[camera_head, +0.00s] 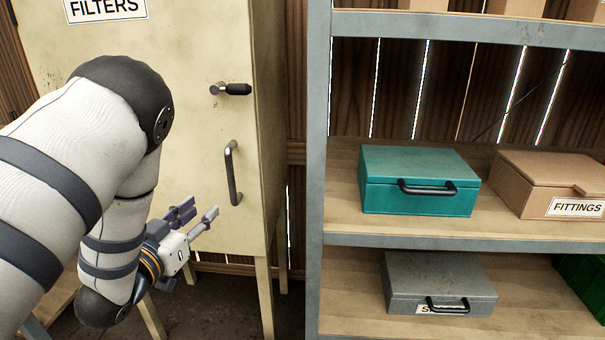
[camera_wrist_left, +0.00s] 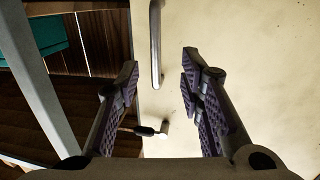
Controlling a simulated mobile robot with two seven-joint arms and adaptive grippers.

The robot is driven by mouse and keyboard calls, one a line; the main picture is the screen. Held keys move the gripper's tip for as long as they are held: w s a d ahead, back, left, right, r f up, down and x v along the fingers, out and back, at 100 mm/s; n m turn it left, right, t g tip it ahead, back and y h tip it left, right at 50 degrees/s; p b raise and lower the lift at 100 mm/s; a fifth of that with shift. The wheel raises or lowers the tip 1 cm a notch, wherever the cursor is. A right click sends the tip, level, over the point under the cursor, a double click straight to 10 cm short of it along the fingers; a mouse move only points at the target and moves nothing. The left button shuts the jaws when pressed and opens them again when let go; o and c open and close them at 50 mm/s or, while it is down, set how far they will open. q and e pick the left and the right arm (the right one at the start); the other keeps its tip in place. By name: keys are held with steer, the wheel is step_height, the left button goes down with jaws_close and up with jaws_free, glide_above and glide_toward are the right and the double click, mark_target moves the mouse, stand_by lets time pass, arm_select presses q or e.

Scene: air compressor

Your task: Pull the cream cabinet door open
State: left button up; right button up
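The cream cabinet door (camera_head: 180,130) looks closed, with a dark-gripped lever latch (camera_head: 231,89) near its right edge and a vertical metal bar handle (camera_head: 233,172) below it. In the left wrist view the door (camera_wrist_left: 230,40) fills the right side, the bar handle (camera_wrist_left: 156,45) shows at top centre, and the lever latch (camera_wrist_left: 150,130) shows lower down. My left gripper (camera_head: 203,208) is open and empty, low and left of the bar handle in the head view. In the left wrist view its spread fingers (camera_wrist_left: 160,66) frame the handle's end, apart from it. My right gripper is not in view.
A grey shelf unit (camera_head: 316,180) stands close to the cabinet's right. It carries a teal box (camera_head: 420,180), a cardboard box labelled FITTINGS (camera_head: 550,180) and a grey box (camera_head: 437,280). The cabinet stands on legs (camera_head: 264,295) above a dark floor.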

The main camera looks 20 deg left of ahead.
mark_target(229, 178)
arm_select(q)
steer(key=shift+t, duration=0.3)
steer(key=w, duration=0.4)
steer(key=w+r+b, duration=0.1)
steer(key=w, duration=0.7)
steer(key=shift+w+r, duration=0.3)
steer(key=shift+w, duration=0.15)
jaws_close()
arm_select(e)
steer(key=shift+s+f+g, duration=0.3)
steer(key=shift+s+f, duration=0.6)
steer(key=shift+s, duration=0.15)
